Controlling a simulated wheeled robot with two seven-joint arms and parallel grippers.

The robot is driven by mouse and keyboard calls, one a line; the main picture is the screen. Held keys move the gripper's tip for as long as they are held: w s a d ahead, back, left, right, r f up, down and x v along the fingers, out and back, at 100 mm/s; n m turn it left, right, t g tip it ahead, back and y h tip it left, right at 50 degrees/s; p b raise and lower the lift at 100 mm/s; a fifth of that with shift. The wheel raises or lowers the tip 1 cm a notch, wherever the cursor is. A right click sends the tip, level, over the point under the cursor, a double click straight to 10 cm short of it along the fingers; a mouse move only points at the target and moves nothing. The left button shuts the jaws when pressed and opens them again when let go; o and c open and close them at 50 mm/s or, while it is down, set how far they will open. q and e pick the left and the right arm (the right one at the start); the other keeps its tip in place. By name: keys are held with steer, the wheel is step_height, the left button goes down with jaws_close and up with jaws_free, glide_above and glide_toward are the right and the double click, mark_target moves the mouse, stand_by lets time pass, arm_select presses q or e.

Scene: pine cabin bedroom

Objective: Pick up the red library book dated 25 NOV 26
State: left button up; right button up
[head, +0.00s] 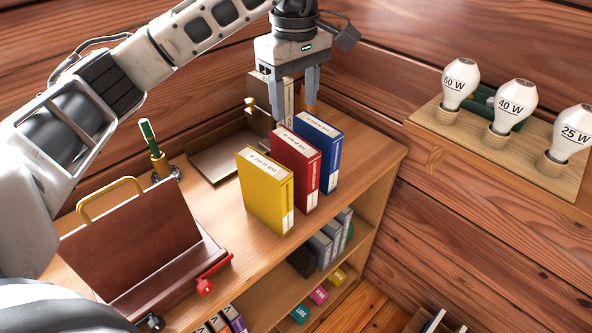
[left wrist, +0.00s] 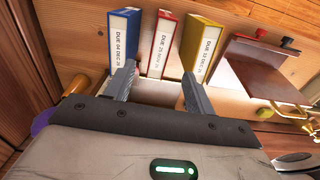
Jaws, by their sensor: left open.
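The red book (head: 297,168) stands upright on the wooden shelf top, between the yellow book (head: 265,190) and the blue book (head: 322,150). In the left wrist view the red book (left wrist: 163,45) has a white spine label that seems to read DUE 25 NOV 26. There the blue book (left wrist: 119,38) and the yellow book (left wrist: 203,48) have DEC 26 labels. My left gripper (head: 294,110) is open and empty, above and behind the books. In the left wrist view its fingertips (left wrist: 159,72) are spread with the red book beyond the gap. My right gripper is not in view.
A brown slanted stand (head: 140,250) with a gold handle sits left of the books. A shallow brown tray (head: 215,160) lies behind them, near a green-handled item (head: 150,140). Several bulbs (head: 515,105) stand on a wooden ledge at right.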

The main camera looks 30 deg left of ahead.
arm_select(q)
glide_above(294, 140)
step_height(294, 140, down, 4)
steer(key=shift+s+d+f, duration=0.1)
steer(key=shift+d, duration=0.05)
steer(key=shift+f, duration=0.4)
steer(key=shift+f+p, duration=0.75)
steer(key=shift+f, duration=1.65)
jaws_close()
steer(key=shift+r, duration=0.1)
